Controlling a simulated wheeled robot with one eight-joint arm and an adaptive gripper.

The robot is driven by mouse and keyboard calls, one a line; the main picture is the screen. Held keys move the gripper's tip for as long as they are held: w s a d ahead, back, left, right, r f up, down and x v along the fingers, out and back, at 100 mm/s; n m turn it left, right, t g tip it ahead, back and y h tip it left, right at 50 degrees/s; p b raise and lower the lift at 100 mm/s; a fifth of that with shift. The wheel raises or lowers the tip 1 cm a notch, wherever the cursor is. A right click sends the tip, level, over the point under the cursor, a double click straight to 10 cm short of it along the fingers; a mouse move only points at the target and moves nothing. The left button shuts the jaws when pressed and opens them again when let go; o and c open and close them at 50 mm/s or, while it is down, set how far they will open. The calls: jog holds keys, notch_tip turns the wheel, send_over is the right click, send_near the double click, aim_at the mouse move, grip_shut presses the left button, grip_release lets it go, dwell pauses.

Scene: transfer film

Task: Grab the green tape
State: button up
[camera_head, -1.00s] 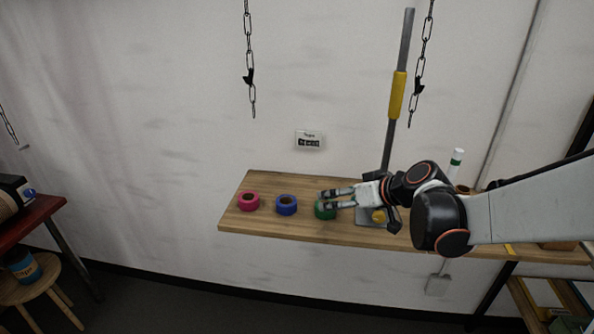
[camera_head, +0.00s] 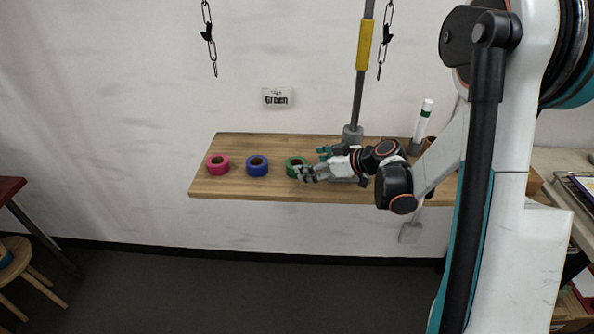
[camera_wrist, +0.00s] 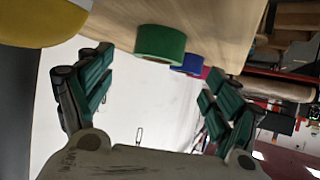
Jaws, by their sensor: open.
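The green tape (camera_head: 296,164) is a short roll lying on the wooden shelf, at the right end of a row of rolls. My gripper (camera_head: 314,162) is open just to its right, with the fingers pointing left toward it. In the wrist view the green tape (camera_wrist: 160,44) shows beyond the fingertips, roughly between the two fingers of my gripper (camera_wrist: 158,85). I see no contact between the fingers and the roll. In the head view the fingers hide a little of the roll's right side.
A blue roll (camera_head: 257,166) and a pink roll (camera_head: 218,165) lie left of the green one on the shelf (camera_head: 235,188). A grey pole with a yellow sleeve (camera_head: 363,45) stands behind my gripper. A white and green marker-like cylinder (camera_head: 423,118) stands farther right. Chains hang above.

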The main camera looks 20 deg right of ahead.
aim_at(298, 164)
jog(key=shift+b+x, duration=1.3)
jog(key=shift+x, duration=2.05)
jog(key=shift+d, duration=0.15)
jog(key=c, duration=1.2)
